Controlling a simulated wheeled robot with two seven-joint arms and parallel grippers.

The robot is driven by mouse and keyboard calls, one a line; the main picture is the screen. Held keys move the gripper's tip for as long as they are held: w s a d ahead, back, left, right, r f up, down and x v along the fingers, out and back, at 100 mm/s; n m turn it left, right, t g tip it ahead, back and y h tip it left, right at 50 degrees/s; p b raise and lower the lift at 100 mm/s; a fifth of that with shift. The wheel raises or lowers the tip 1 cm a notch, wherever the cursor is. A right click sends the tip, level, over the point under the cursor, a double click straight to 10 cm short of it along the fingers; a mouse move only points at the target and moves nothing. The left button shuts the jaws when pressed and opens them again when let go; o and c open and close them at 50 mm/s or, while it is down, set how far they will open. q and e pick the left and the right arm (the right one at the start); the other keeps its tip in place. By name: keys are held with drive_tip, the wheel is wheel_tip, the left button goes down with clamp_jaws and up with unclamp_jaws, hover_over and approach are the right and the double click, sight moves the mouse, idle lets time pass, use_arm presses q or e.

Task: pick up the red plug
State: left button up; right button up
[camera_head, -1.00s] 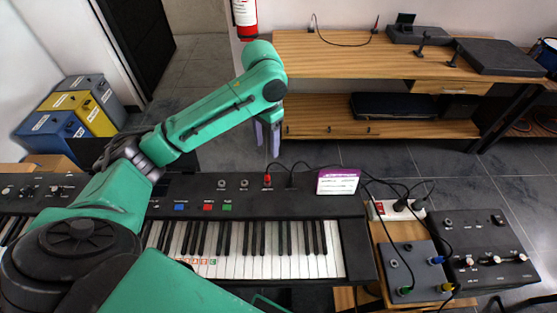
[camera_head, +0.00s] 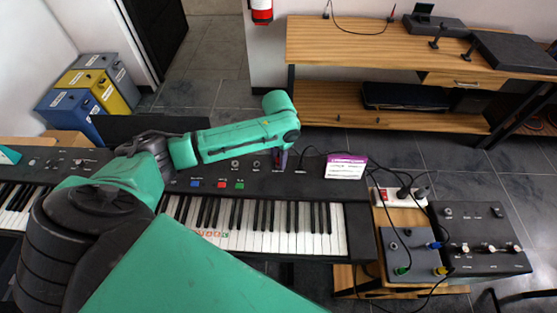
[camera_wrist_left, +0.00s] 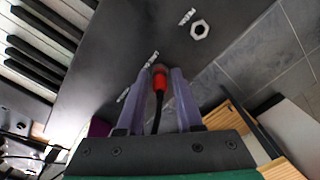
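The red plug (camera_wrist_left: 160,80) stands in a socket on the keyboard's black top panel, with a black cable running from it in the left wrist view. My left gripper (camera_wrist_left: 161,78) is pointed down at the panel. Its two purple fingers are on either side of the plug, with a narrow gap appearing on each side, so they look open. In the head view the left gripper (camera_head: 280,160) is low over the rear of the keyboard (camera_head: 335,184) and largely hides the plug. My right gripper is not in view.
A hexagonal socket (camera_wrist_left: 200,29) is beside the plug on the panel. A purple-and-white card (camera_head: 346,167) and loose black cables lie to the right. A white power strip (camera_head: 392,196) and a grey box (camera_head: 408,250) with coloured plugs are further right. A wooden bench (camera_head: 390,45) stands behind.

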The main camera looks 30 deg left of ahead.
use_arm(q)
clamp_jaws()
drive_tip(key=shift+r, duration=0.1)
